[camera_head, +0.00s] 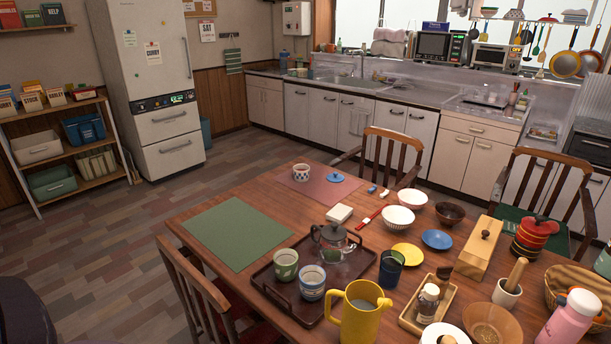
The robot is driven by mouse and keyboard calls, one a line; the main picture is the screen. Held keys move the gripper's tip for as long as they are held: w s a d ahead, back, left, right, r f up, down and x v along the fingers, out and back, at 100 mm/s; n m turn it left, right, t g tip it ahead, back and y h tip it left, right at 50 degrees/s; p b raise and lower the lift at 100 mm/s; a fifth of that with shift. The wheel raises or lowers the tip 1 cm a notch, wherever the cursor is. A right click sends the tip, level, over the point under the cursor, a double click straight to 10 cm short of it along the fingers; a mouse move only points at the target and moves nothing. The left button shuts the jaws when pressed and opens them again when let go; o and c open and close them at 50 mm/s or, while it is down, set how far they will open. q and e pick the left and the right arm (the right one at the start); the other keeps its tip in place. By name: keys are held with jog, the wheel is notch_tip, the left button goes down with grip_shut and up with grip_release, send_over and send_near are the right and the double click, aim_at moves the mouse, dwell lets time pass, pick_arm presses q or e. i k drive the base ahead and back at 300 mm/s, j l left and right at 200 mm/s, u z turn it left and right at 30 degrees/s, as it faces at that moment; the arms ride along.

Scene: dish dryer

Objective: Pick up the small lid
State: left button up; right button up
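A small blue lid (336,178) with a knob lies on the pink mat (318,196) at the far side of the wooden table. A patterned cup (301,173) stands on the same mat, to the left of the lid and apart from it. The lid is in plain sight with nothing on top of it. Neither of my grippers shows in the head view.
A dark tray (262,276) holds a teapot (332,242) and two cups. White bowls (398,218), a yellow pitcher (359,313) and a wooden box (480,252) crowd the right and front. The green mat (236,236) is bare. Chairs (388,155) surround the table.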

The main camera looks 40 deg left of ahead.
aim_at(335, 177)
jog(key=k, duration=0.55)
jog(key=k+u, duration=0.1)
jog(key=u, duration=2.55)
jog(key=i+u, duration=0.25)
jog(key=i, duration=0.2)
jog(key=i+l+u, duration=0.2)
jog(key=i, duration=0.25)
jog(key=i+z, duration=0.15)
jog(key=i, duration=1.2)
jog(key=i+j+z, duration=0.15)
jog(key=i, duration=1.15)
jog(key=i+z, duration=0.45)
jog(key=i+j+z, duration=0.15)
jog(key=i+z, duration=0.3)
jog(key=i, duration=0.15)
jog(key=i+l+z, duration=0.1)
jog(key=i+z, duration=0.45)
jog(key=z, duration=0.2)
jog(key=i+z, duration=0.35)
jog(key=k+j, duration=0.05)
